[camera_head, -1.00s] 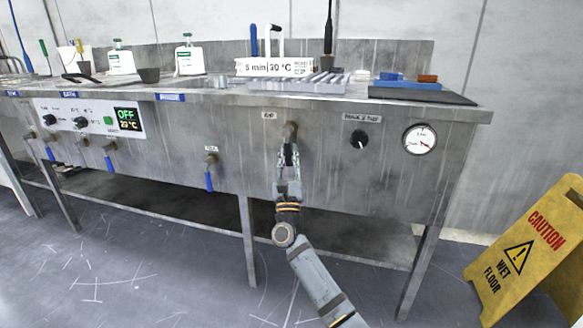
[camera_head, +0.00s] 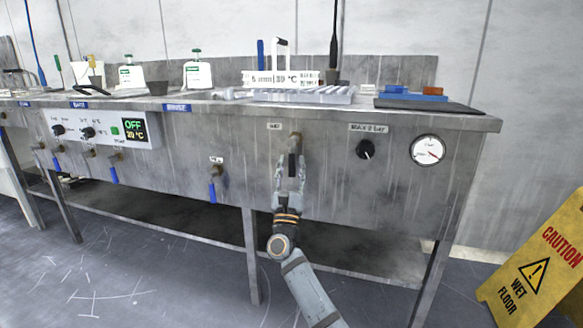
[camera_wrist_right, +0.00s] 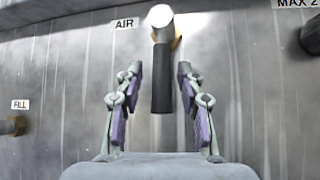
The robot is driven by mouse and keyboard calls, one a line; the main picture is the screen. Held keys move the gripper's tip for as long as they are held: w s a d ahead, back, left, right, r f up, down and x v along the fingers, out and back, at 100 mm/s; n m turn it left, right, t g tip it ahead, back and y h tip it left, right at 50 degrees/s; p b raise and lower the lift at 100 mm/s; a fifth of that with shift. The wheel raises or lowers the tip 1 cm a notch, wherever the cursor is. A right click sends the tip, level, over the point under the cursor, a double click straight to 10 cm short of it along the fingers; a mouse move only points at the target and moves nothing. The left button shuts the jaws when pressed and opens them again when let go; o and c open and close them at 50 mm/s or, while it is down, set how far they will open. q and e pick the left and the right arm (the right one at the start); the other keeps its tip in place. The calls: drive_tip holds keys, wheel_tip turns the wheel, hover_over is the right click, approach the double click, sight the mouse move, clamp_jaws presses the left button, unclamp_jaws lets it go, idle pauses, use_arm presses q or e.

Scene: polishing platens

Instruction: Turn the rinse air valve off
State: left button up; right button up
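The air valve (camera_head: 295,141) is on the front panel of the steel bench, beside a label reading AIR (camera_wrist_right: 124,24). Its dark handle (camera_wrist_right: 162,82) hangs straight down from the pale round end of the valve. My right gripper (camera_head: 290,163) is in front of the panel, pointing up at the valve. In the right wrist view, its two purple-padded fingers (camera_wrist_right: 160,86) stand open on either side of the handle's lower part, with a visible gap on each side. My left gripper is not in view.
A black knob (camera_head: 366,150) and a round gauge (camera_head: 428,150) are right of the valve. A blue-handled fill valve (camera_head: 213,190) is to the left. A yellow wet-floor sign (camera_head: 535,268) stands at lower right. The floor in front is mostly clear.

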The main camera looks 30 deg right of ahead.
drive_tip(key=v, duration=1.2)
drive_tip(key=shift+r, duration=0.1)
